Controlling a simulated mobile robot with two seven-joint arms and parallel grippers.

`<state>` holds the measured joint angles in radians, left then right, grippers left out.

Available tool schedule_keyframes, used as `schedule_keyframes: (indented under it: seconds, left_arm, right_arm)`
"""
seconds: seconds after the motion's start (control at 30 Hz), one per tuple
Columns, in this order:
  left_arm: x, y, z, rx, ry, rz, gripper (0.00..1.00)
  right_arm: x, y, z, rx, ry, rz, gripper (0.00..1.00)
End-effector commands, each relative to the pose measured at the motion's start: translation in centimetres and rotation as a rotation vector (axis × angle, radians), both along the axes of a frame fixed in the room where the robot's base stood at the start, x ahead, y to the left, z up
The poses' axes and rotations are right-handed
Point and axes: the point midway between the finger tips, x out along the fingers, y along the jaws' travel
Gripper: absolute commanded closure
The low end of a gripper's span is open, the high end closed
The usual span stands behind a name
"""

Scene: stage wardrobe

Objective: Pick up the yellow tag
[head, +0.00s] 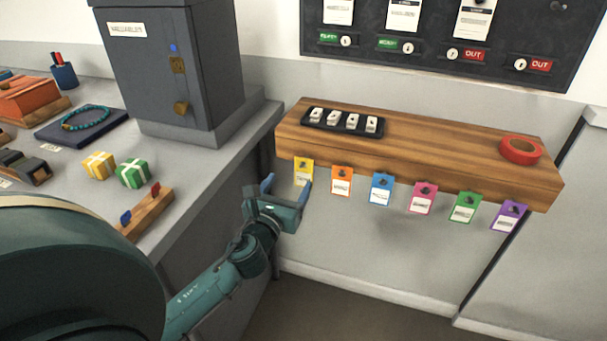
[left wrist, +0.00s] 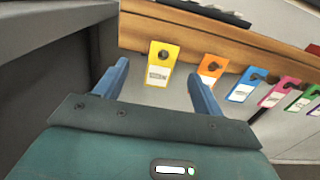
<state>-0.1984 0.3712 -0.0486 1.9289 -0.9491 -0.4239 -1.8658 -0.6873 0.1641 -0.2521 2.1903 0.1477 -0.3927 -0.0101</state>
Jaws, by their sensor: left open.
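The yellow tag (head: 303,171) hangs at the left end of the front of a wooden shelf (head: 420,158). In the left wrist view the yellow tag (left wrist: 161,66) shows beyond and between my two blue fingertips, with a black round peg near its top. My left gripper (head: 287,187) is open and empty, just below and in front of the yellow tag. In the left wrist view the gripper (left wrist: 157,82) has its fingers spread to either side of the tag, not touching it as far as I can see. My right gripper is not in view.
Orange (head: 341,181), blue (head: 381,188), pink, green and purple tags hang in a row to the right. A black tray (head: 342,122) and red tape roll (head: 520,149) sit on the shelf. A grey counter (head: 215,150) with a dark cabinet (head: 172,65) stands at left.

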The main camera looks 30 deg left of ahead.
Motion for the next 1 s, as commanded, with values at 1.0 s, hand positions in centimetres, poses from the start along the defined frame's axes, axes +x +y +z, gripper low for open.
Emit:
schedule_keyframes:
  seconds: [1.0]
  left_arm:
    - [7.8,1.2,0.5,-0.004,0.001,-0.001,0.37]
  right_arm:
    - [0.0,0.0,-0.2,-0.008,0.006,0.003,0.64]
